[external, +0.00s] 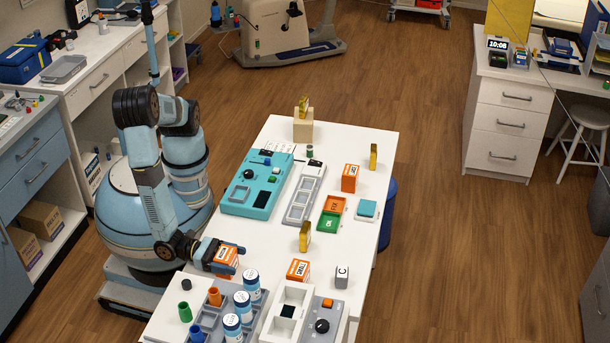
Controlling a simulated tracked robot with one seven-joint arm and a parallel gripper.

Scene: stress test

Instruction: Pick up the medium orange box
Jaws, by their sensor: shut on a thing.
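My gripper (222,262) is at the left edge of the white table and is shut on an orange box (228,254). The dark fingers cover part of this box, and its label cannot be read. I cannot tell whether it touches the table. A second orange box (299,269) with a white label stands to the right of my gripper. A third orange box (350,178) stands farther back on the table. Their labels are too small to read surely, so size names are uncertain.
Blue-and-white jars (243,307) and a grey tray (205,318) with green and orange pieces stand just in front of my gripper. A yellow block (305,236), a letter cube (342,276) and a teal panel (258,184) are also on the table (265,240).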

